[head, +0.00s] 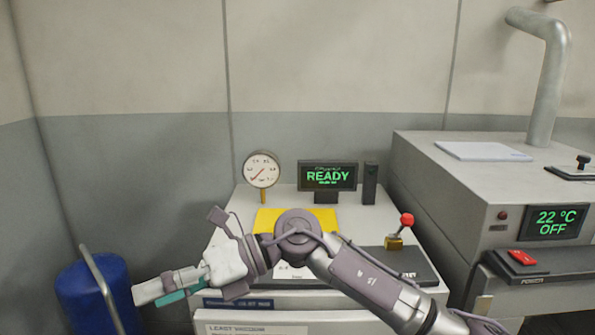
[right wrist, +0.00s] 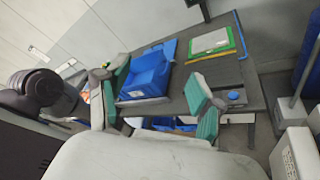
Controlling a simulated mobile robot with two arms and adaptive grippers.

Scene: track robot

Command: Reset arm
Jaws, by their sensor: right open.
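My right arm reaches in from the lower right of the head view, across the front of a grey machine. Its gripper (head: 152,294) points left, beyond the machine's front left corner, and is apart from the blue drum. In the right wrist view the gripper (right wrist: 158,84) has its two teal-padded fingers spread wide. Nothing is held between them. A blue bin (right wrist: 146,78) on a dark table shows in the background between the fingers. My left gripper is in neither view.
The machine top carries a gauge (head: 262,170), a green READY display (head: 328,176) and a red-knobbed lever (head: 405,222). A blue drum (head: 88,290) stands lower left. A grey cabinet (head: 420,170) with a "22 °C OFF" display (head: 556,222) stands right. A green-framed tray (right wrist: 211,43) lies on the dark table.

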